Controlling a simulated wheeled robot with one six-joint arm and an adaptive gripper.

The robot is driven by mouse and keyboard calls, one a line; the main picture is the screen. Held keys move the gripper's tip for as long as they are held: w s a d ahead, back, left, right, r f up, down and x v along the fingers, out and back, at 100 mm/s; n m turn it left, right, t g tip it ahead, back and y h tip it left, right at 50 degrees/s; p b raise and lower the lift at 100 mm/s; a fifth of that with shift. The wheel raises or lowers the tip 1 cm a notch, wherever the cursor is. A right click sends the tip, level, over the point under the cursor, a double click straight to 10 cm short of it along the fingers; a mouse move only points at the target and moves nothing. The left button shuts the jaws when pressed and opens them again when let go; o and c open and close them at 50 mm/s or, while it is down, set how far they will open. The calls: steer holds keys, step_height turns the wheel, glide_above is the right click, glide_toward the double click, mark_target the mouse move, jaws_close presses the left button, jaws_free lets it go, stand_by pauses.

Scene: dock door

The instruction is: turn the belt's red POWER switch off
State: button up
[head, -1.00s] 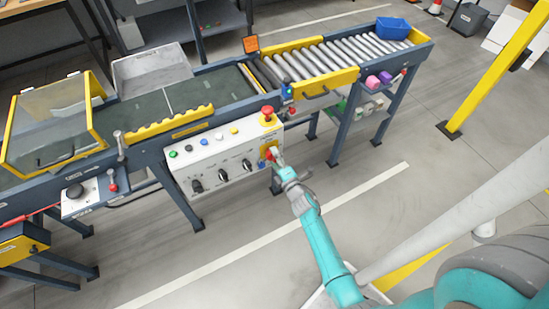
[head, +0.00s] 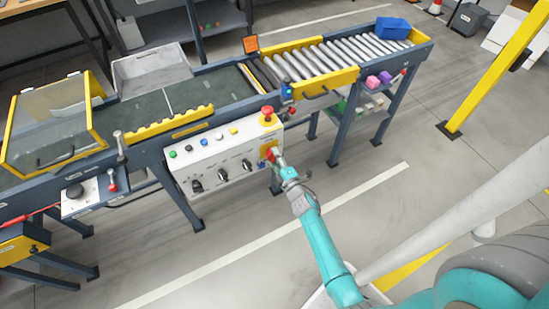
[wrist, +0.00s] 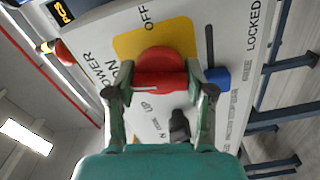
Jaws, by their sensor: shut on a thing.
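The red POWER switch (wrist: 160,72) is a round knob on a yellow plate (wrist: 128,42) on the belt's control panel. In the wrist view my gripper (wrist: 163,84) has one finger on each side of the knob and is shut on it. A white line on the knob lies roughly crosswise in the picture. OFF is printed above the knob and ON to its left. In the head view my gripper (head: 275,156) is at the right end of the white control panel (head: 218,164) and partly hides the switch.
A red mushroom button (head: 267,112) stands on top of the panel, close above my gripper. Several black knobs and coloured buttons are to the left. A blue part (wrist: 216,77) is right beside the right finger. The floor (head: 350,190) to the right is clear.

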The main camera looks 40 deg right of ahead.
steer(key=m, duration=1.1)
steer(key=shift+m, duration=2.1)
steer(key=o, duration=1.2)
steer(key=shift+c, duration=0.2)
steer(key=shift+s, duration=0.1)
steer(key=v, duration=1.1)
steer(key=shift+s+a, duration=0.2)
steer(key=shift+s, duration=0.15)
